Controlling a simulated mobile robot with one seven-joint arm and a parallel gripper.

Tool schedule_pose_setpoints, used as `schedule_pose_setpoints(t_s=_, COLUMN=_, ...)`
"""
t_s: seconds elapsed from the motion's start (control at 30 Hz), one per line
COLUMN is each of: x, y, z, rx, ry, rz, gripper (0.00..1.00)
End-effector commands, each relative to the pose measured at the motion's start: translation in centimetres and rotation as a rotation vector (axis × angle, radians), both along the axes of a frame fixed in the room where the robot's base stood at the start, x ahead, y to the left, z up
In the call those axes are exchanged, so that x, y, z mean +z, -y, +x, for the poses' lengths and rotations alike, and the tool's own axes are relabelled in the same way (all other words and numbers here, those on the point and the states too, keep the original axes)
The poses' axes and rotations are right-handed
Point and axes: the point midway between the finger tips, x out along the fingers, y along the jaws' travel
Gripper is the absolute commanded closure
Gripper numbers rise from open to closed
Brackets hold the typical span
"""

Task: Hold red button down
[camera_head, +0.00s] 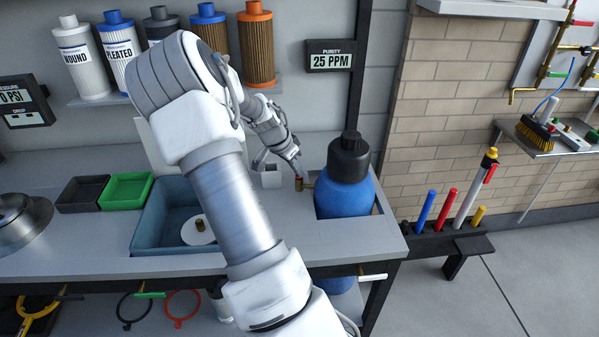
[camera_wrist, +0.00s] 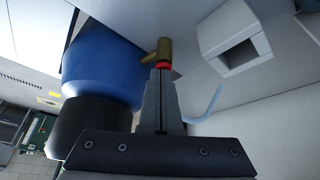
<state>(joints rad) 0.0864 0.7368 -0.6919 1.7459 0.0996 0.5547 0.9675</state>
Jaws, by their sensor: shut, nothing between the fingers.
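The red button (camera_wrist: 163,65) sits on top of a small brass fitting (camera_wrist: 164,50) on the counter. In the head view the red button (camera_head: 299,176) and the brass fitting (camera_head: 299,185) stand just left of the blue tank. My gripper (camera_wrist: 161,72) is shut, with its fingertips at the red button and nothing between them. They appear to touch it, but I cannot tell how far the button is pressed. In the head view my gripper (camera_head: 296,168) comes down from above onto the button, and my fingertips partly cover it.
The blue tank (camera_head: 344,197) with a black cap stands close right of the fitting. A white block with a square opening (camera_head: 271,178) is close on the left. A blue-grey tray (camera_head: 150,222) and a green bin (camera_head: 126,191) lie further left. A display (camera_head: 331,57) reads 25 PPM.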

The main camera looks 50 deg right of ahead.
Motion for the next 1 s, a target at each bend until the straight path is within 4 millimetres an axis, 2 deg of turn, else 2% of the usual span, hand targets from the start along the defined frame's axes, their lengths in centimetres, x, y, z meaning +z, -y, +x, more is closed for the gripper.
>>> schedule_pose_setpoints(t_s=0.7, x=4.6, y=-2.1, z=0.5, rx=0.006, ry=0.007, rz=0.001, gripper=1.00)
schedule_pose_setpoints(t_s=1.0, x=5.4, y=-2.6, z=0.5, rx=0.004, ry=0.007, rz=0.001, gripper=1.00)
